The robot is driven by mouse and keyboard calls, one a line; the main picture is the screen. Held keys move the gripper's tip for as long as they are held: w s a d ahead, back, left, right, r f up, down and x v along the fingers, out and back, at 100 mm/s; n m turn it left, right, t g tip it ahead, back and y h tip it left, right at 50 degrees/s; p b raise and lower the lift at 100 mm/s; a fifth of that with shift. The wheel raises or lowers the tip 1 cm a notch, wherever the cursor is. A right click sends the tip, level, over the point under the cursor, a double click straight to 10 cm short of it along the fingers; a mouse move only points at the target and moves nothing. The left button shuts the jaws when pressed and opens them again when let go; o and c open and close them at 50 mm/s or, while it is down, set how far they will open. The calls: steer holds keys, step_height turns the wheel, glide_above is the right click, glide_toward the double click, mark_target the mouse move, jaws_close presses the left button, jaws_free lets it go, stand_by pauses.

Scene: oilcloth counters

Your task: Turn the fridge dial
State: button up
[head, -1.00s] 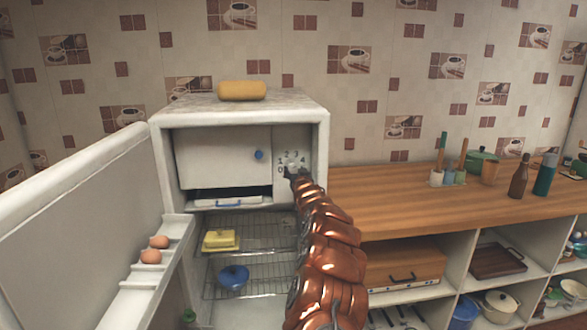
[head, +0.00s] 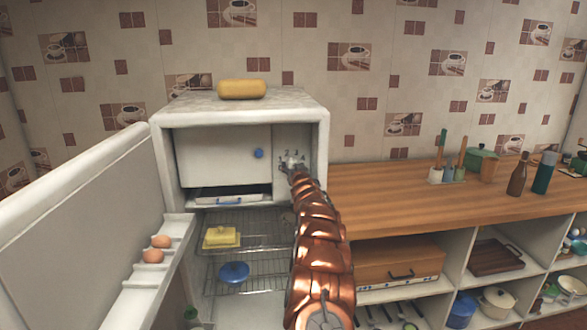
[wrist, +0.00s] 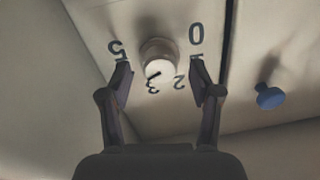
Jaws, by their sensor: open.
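The fridge dial (wrist: 159,58) is a pale round knob on the panel inside the open fridge, with dark numbers around it. In the wrist view 5, 0, 2 and 3 show upside down, and a dark mark on the knob lies near the 3. The dial also shows small in the head view (head: 291,159), partly covered by my gripper (head: 295,168). In the wrist view my gripper (wrist: 161,70) is open, one finger on each side of the knob, with gaps visible between. Whether the fingertips touch the panel I cannot tell.
A blue knob (head: 259,153) is on the freezer door (head: 215,165) left of the dial. The fridge door (head: 70,220) stands open at left, with eggs (head: 157,248) on its shelf. A yellow butter dish (head: 221,237) and blue bowl (head: 234,272) are on the racks. A wooden counter (head: 400,200) is at right.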

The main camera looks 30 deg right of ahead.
steer(key=shift+c, duration=0.2)
steer(key=c, duration=1.1)
steer(key=shift+b, duration=0.3)
steer(key=n+b, duration=0.3)
steer(key=n, duration=0.1)
steer(key=shift+f+b, duration=0.2)
steer(key=shift+b, duration=0.15)
steer(key=n+b, duration=0.2)
steer(key=n, duration=0.2)
steer(key=shift+r+g, duration=0.15)
steer(key=shift+g, duration=0.15)
steer(key=shift+a+n, duration=0.1)
steer(key=shift+n, duration=0.3)
